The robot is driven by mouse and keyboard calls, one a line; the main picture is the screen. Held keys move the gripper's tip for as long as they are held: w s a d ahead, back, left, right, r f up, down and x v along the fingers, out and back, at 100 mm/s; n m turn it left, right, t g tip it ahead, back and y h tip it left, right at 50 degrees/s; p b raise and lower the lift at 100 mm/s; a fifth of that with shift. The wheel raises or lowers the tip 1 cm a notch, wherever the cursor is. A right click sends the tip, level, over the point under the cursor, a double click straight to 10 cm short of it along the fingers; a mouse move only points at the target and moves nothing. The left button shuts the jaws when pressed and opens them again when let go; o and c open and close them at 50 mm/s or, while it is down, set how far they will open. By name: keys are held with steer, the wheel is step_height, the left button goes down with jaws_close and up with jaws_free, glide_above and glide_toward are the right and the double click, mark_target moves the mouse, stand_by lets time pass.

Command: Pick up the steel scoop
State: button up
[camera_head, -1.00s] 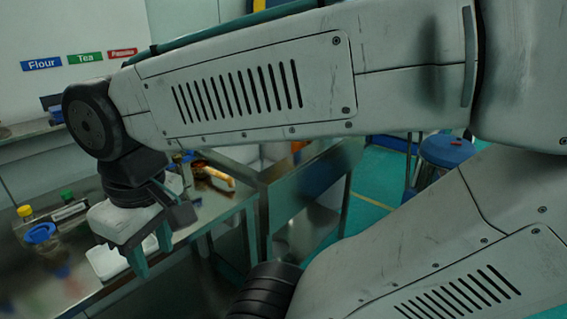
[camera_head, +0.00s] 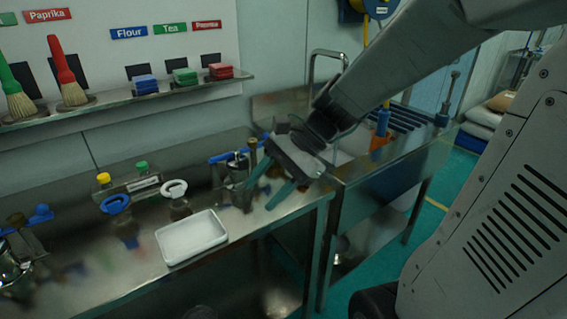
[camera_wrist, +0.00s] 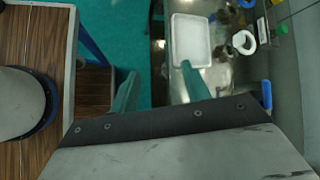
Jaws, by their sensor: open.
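I cannot make out the steel scoop for certain in either view. My gripper (camera_head: 262,197) hangs over the front right part of the steel bench (camera_head: 110,290), its two teal fingers apart and nothing between them. In the wrist view my gripper (camera_wrist: 158,68) is also open and empty, with teal floor and the bench edge beyond the fingers. Shiny metal pieces with blue parts (camera_head: 237,160) stand behind the gripper. Another shiny metal piece (camera_head: 8,266) is cut off at the left edge.
A white tray (camera_head: 192,262) lies on the bench left of my gripper; it also shows in the wrist view (camera_wrist: 174,50). Bottles with blue and white rings (camera_head: 115,204) stand behind it. A sink unit (camera_head: 375,200) adjoins on the right. A shelf (camera_head: 100,108) holds brushes and coloured blocks.

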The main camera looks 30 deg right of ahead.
steer(key=w+d+f+m+t+y, duration=0.1)
steer(key=w+d+f+m+t, duration=0.15)
steer(key=w+d+m, duration=0.35)
steer(key=w+d+f+m+t, duration=0.2)
steer(key=w+d+m+t, duration=0.25)
steer(key=m, duration=0.25)
steer(key=w+d+f+m+t+h, duration=0.1)
steer(key=d+f+m, duration=0.1)
steer(key=d+m, duration=0.1)
steer(key=w+d+f+m+t+h, duration=0.1)
steer(key=d+f+m+h, duration=0.1)
steer(key=d+m, duration=0.2)
steer(key=w+d+f+m+t+h, duration=0.1)
steer(key=d+f+m+t, duration=0.1)
steer(key=d, duration=0.4)
steer(key=shift+w+d+f+m, duration=0.2)
steer(key=shift+f+m, duration=0.05)
steer(key=shift+m, duration=0.35)
steer(key=shift+w+d+f+m, duration=0.2)
steer(key=shift+m, duration=0.4)
steer(key=x, duration=0.7)
steer(key=shift+w+d+f, duration=0.1)
steer(key=shift+d+f, duration=0.05)
steer(key=shift+f, duration=0.1)
steer(key=shift+w+f, duration=0.1)
steer(key=shift+w, duration=0.1)
jaws_close()
